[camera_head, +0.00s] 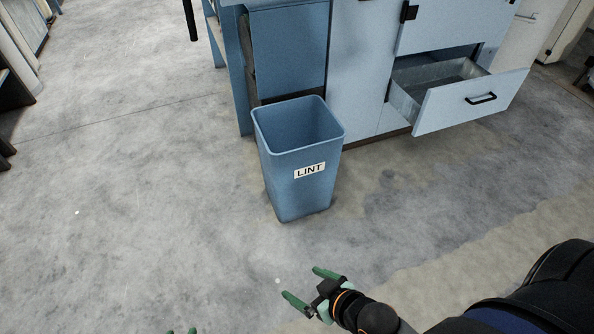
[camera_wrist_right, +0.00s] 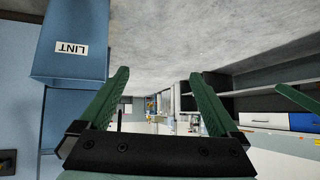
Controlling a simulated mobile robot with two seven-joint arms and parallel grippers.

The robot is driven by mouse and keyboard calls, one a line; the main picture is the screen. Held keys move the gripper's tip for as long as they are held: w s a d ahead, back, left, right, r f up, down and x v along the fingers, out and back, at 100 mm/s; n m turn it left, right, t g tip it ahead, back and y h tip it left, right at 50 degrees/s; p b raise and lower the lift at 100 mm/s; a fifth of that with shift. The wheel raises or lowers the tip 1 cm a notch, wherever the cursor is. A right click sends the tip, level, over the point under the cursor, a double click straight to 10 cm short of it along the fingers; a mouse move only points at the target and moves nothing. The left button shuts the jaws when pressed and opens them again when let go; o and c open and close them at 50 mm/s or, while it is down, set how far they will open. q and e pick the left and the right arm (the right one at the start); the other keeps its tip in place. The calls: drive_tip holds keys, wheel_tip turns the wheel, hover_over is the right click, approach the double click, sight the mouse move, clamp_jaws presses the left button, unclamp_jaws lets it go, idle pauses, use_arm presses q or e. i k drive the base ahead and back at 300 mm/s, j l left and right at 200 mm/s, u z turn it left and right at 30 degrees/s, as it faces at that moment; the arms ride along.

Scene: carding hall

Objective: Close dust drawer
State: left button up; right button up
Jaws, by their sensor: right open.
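The dust drawer (camera_head: 470,101) is pulled out of the lower part of the light blue cabinet (camera_head: 362,70). It has a pale blue front with a black handle (camera_head: 481,98), and its grey metal inside is visible and looks empty. My right gripper (camera_head: 307,286) is open and empty, over the floor in front of the lint bin, well apart from the drawer. In the right wrist view its two green fingers (camera_wrist_right: 158,95) are spread with nothing between them. Only the green fingertips of my left gripper (camera_head: 182,332) show at the bottom edge of the head view.
A blue bin (camera_head: 285,185) labelled LINT stands on the floor before the cabinet, left of the drawer; it also shows in the right wrist view (camera_wrist_right: 72,45). Concrete floor (camera_head: 430,200) in front of the drawer is clear. Dark equipment (camera_head: 10,95) stands at the far left.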

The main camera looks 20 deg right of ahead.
sight(439, 95)
drive_tip(key=z, duration=1.9)
